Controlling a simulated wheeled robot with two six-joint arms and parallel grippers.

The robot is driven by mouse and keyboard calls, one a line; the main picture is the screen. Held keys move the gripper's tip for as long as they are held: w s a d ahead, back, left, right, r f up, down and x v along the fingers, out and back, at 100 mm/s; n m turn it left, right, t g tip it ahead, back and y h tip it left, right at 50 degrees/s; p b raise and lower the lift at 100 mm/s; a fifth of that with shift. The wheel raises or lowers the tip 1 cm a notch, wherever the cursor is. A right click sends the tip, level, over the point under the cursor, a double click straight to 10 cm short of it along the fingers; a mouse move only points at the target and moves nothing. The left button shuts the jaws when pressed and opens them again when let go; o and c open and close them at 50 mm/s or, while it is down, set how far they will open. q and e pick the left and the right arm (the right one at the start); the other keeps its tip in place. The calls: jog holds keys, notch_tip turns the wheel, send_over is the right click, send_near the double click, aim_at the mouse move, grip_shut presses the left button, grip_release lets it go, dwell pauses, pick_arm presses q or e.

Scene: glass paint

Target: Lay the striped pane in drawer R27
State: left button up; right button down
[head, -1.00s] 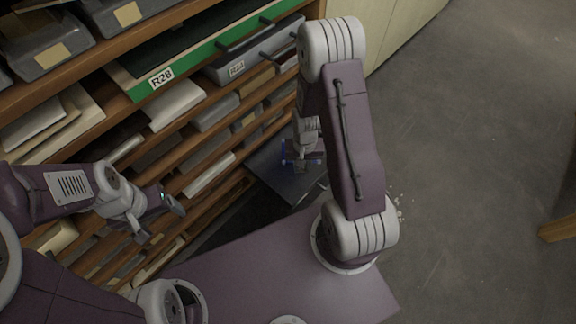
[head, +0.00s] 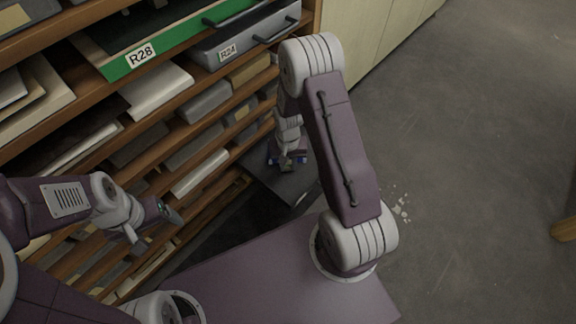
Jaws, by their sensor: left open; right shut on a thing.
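My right gripper (head: 287,155) reaches down behind my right forearm, beside the shelving. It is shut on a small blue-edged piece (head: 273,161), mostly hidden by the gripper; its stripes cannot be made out. This piece is just above or touching a dark grey flat surface (head: 297,184), which looks like a pulled-out low drawer. I see no label on that surface, so I cannot tell whether it is R27. My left gripper (head: 155,225) is open and empty in front of the lower shelves.
A green-fronted drawer marked R28 (head: 175,47) and a grey drawer that seems marked R24 (head: 243,42) stick out from the wooden shelving above. Several grey and white boxes fill the shelves. Open concrete floor (head: 470,130) lies to the right.

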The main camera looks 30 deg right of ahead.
jog(key=shift+f, duration=0.15)
jog(key=c, duration=1.2)
grip_release()
notch_tip(320, 180, up, 12)
jog(key=r+p, duration=0.1)
jog(key=p, duration=0.8)
jog(key=s+a+r+n+t, duration=0.1)
jog(key=s+a+r+n, duration=0.3)
jog(key=s+r, duration=0.7)
jog(key=shift+r, duration=0.45)
